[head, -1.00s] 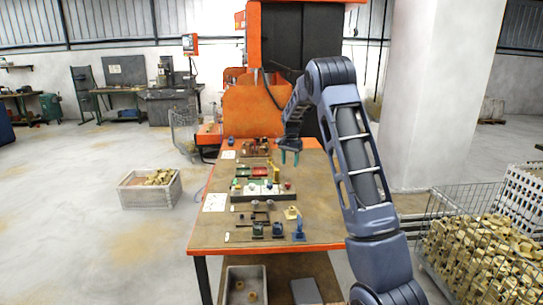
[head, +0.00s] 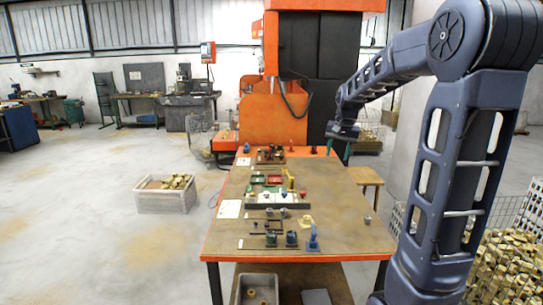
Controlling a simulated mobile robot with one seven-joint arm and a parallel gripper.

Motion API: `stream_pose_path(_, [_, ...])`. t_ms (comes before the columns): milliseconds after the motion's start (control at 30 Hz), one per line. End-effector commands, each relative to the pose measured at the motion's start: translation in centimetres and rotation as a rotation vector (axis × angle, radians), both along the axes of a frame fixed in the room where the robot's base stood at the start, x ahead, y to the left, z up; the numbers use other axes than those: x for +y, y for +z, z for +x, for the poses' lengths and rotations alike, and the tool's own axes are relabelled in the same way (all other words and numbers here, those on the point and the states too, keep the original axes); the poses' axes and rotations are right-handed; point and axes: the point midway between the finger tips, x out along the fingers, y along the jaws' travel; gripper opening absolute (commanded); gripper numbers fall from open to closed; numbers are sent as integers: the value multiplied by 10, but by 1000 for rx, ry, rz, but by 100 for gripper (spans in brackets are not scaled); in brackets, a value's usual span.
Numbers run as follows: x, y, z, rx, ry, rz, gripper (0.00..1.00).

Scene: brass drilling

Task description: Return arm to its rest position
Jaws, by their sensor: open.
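My arm rises along the right side of the head view, bends at the top and reaches forward and left. My gripper (head: 338,150) hangs at its far end, near the right edge of the table (head: 345,232) toward the back. Its teal fingers are apart and I see nothing between them. It is clear of the parts on the table. Part of the right side of the room is hidden behind my arm.
The table holds several small parts and fixtures, among them a blue part (head: 312,240). An orange machine (head: 270,120) stands behind it. A crate of brass parts (head: 165,195) sits on the floor at left. A wire basket of brass parts (head: 500,265) is at right.

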Motion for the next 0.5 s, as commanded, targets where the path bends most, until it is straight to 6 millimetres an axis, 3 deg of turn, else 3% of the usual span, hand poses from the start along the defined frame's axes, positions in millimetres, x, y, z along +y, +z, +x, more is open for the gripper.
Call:
stream_pose_path(200, [-12,15,-63,-51,63,-15,49])
stream_pose_path(500, [-23,18,-145,-115,149,-53,49])
